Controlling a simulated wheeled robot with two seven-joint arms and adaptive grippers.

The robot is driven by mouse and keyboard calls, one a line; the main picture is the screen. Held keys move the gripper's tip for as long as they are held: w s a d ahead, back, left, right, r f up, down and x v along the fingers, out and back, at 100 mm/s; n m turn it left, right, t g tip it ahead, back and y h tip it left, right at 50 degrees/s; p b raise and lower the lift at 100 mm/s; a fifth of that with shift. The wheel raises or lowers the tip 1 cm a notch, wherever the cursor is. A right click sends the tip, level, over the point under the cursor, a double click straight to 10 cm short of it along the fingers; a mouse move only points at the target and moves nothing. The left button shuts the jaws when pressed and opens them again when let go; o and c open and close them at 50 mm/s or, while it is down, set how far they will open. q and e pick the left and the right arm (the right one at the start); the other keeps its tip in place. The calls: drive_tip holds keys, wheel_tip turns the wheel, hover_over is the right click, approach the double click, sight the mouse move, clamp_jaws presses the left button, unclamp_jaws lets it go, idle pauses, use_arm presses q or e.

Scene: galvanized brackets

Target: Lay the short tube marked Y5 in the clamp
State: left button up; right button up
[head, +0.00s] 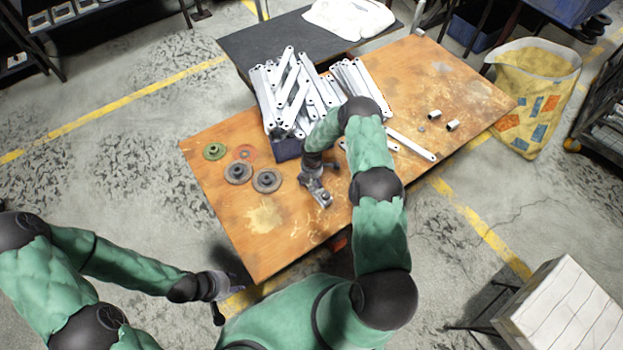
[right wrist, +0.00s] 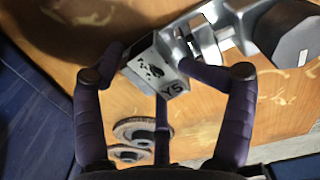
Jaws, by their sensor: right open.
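A pale grey piece marked Y5 (right wrist: 160,75), with black blotches on its face, shows in the right wrist view. It lies against a silver metal clamp (right wrist: 205,42); how far it sits in the jaws I cannot tell. My right gripper (right wrist: 167,73) is open, its purple fingers on either side of the marked piece, with visible gaps. In the head view my right gripper (head: 314,172) is over the table beside the clamp (head: 321,196), and the Y5 mark cannot be made out. My left gripper (head: 218,288) hangs off the table's near left side, its fingers unclear.
Grey discs (head: 238,172) and a green disc (head: 214,151) lie to the left. Two short tubes (head: 453,125) lie at the right. The table's front left is clear.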

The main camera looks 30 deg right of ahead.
drive_tip(key=shift+w+r, duration=0.1)
drive_tip(key=shift+r, duration=0.05)
wheel_tip(320, 180, up, 7)
drive_tip(key=p, duration=0.5)
drive_tip(key=shift+r, duration=0.1)
drive_tip(key=a+r+m, duration=0.4)
drive_tip(key=r+m, duration=0.2)
drive_tip(key=r, duration=0.5)
drive_tip(key=s+a+r+m, duration=0.1)
drive_tip(key=a+r+m, duration=0.3)
drive_tip(key=r, duration=0.6)
drive_tip(key=shift+a+r+m, duration=0.35)
drive_tip(key=shift+r+m, duration=0.05)
drive_tip(key=shift+m, duration=0.5)
